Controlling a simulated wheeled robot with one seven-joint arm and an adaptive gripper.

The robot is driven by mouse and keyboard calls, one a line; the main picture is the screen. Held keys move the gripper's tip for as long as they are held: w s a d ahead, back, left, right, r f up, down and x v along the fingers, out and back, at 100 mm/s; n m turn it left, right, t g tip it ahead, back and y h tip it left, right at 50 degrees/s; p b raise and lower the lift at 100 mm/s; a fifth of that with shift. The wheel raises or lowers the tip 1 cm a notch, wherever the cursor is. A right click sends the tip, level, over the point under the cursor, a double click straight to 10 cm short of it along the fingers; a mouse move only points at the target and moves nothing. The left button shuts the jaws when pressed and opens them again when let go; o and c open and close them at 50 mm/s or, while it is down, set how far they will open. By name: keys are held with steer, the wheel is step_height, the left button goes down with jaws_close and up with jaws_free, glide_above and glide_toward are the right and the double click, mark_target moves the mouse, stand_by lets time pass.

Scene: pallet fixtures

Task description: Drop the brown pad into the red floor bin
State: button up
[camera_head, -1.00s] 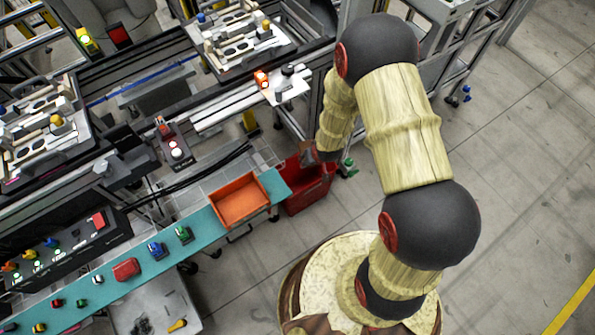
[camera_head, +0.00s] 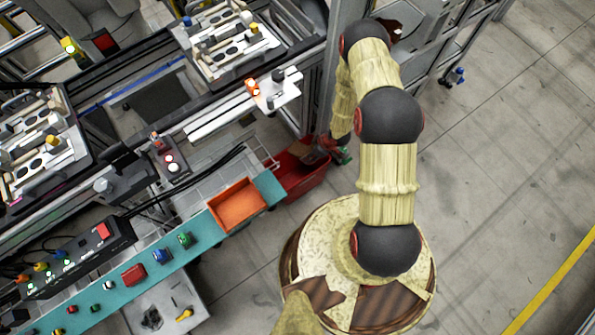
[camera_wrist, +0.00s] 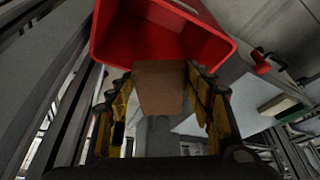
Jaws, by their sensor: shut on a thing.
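The brown pad (camera_wrist: 160,88) is between the two yellow-and-black fingers of my gripper (camera_wrist: 162,98) in the wrist view. My gripper is shut on it. The far end of the pad overlaps the opening of the red floor bin (camera_wrist: 215,50) in that view. In the head view the red bin (camera_head: 293,186) stands on the floor beside the end of the teal shelf. A brown surface, seemingly the pad (camera_head: 312,155), shows at the bin's upper right, next to my arm's end. My gripper is mostly hidden there, and the pad's height over the bin is hard to tell.
An orange tray (camera_head: 239,205) sits on the teal shelf (camera_head: 185,258), left of the bin. Several coloured buttons line the shelf. Metal frame posts (camera_head: 317,85) stand close behind the bin.

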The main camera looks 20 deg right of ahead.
steer(key=shift+s+f, duration=0.2)
steer(key=shift+f, duration=0.25)
step_height(320, 180, down, 6)
steer(key=b, duration=0.4)
steer(key=shift+r, duration=0.1)
steer(key=o, duration=1.1)
steer(key=shift+o, duration=0.7)
steer(key=shift+r, duration=0.1)
steer(key=v, duration=1.1)
steer(key=shift+d+r, duration=0.15)
steer(key=shift+r, duration=0.2)
steer(key=shift+s, duration=0.15)
